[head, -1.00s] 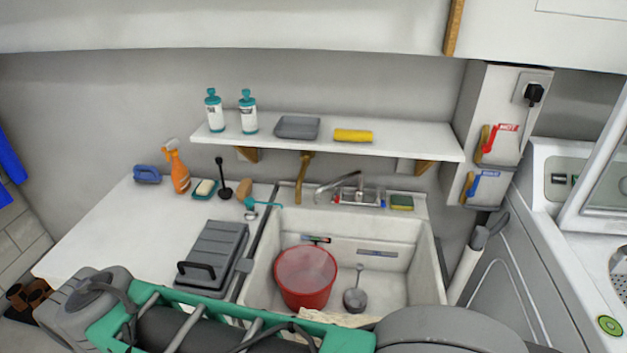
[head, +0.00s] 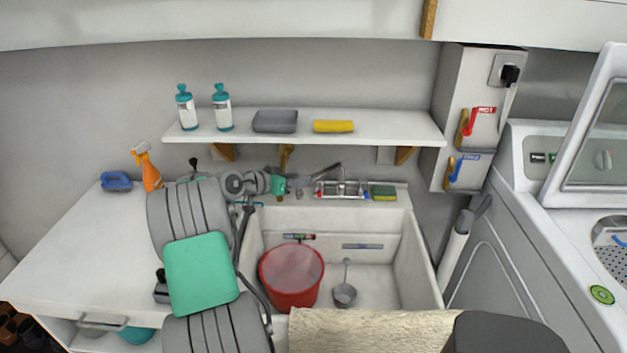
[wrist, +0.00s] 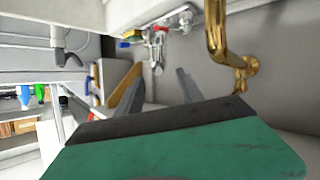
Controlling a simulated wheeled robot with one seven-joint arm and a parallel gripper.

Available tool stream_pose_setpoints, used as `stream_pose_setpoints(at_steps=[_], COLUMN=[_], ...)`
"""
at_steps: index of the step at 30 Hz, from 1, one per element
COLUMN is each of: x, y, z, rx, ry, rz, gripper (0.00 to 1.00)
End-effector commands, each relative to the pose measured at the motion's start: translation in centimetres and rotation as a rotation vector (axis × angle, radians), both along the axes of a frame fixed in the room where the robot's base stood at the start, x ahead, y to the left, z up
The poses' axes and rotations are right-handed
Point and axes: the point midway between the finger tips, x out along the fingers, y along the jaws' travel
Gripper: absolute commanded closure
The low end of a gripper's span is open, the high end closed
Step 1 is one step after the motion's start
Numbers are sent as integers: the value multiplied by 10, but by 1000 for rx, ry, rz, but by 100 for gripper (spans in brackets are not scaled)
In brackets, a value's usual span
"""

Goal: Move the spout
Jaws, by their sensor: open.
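The chrome spout (head: 328,171) rises over the tap base at the back of the sink and slants down to the left in the head view. My gripper (head: 298,185) is at its left, around or beside the low end; I cannot tell if they touch. In the wrist view the chrome tap (wrist: 157,50) shows near the top middle, beyond my gripper's fingers (wrist: 135,103). The gripper is open, and nothing is seen held in it. My arm and gripper hide the spout's tip in the head view.
The white sink (head: 424,255) holds a red bucket (head: 291,278) and a grey ladle (head: 344,294). A shelf (head: 385,127) with bottles and a yellow roll hangs above the tap. A brass pipe (wrist: 216,35) is close in the wrist view.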

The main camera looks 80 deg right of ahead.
Motion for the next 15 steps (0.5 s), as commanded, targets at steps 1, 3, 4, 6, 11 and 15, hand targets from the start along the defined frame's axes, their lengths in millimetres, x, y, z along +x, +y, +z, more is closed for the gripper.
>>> stream_pose_setpoints(at_steps=[1,3,4,6,11,15], x=[-1,-6,-9,-16,-29,-34], y=[-3,-10,-14,-25,-48,-59], z=[-1,-3,-6,-11,-22,-27], rx=[1,2,2,3,4,3], ry=[0,-1,0,-1,-1,-2], rz=[0,1,0,-1,2,3], gripper=[56,56,56,56,56,56])
